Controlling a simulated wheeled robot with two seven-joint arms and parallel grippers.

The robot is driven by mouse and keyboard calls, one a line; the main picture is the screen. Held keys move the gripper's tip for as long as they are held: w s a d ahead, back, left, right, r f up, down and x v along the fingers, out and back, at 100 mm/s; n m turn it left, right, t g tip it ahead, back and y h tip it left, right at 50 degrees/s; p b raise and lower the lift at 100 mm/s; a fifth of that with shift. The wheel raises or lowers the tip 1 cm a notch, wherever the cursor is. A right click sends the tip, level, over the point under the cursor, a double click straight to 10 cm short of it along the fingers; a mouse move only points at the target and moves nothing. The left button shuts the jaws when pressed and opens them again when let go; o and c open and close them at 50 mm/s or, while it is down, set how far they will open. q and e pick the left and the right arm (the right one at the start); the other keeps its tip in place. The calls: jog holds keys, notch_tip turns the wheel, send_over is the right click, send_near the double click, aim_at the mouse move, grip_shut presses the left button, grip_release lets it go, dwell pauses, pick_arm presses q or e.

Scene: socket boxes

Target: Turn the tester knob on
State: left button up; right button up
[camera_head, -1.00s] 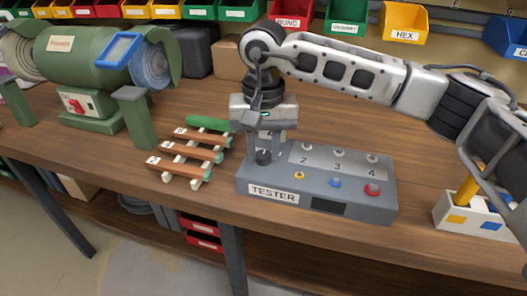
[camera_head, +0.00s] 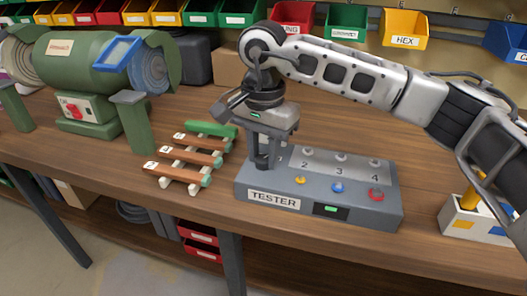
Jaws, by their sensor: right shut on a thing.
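The grey tester box (camera_head: 350,214) stands on the workbench, with a TESTER label on its front. A small display (camera_head: 331,210) on its front shows a lit green bar. My right gripper (camera_head: 262,163) points down at the left end of the box top. It is shut on the dark tester knob (camera_head: 262,162), which is mostly hidden between the fingers. Several small sockets marked 2, 3 and 4 run along the top, with a yellow button, a blue button (camera_head: 338,187) and a red-ringed one before them. My left gripper is not in view.
A green bench grinder (camera_head: 85,75) stands at the back left. Coloured bins (camera_head: 404,22) line the back.

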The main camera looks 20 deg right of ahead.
aim_at(263, 158)
jog(key=shift+r, duration=0.1)
jog(key=o, duration=1)
pick_arm(q)
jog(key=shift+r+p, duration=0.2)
jog(key=shift+p, duration=0.55)
pick_arm(e)
notch_tip(263, 158, up, 16)
jog(key=shift+f, duration=0.1)
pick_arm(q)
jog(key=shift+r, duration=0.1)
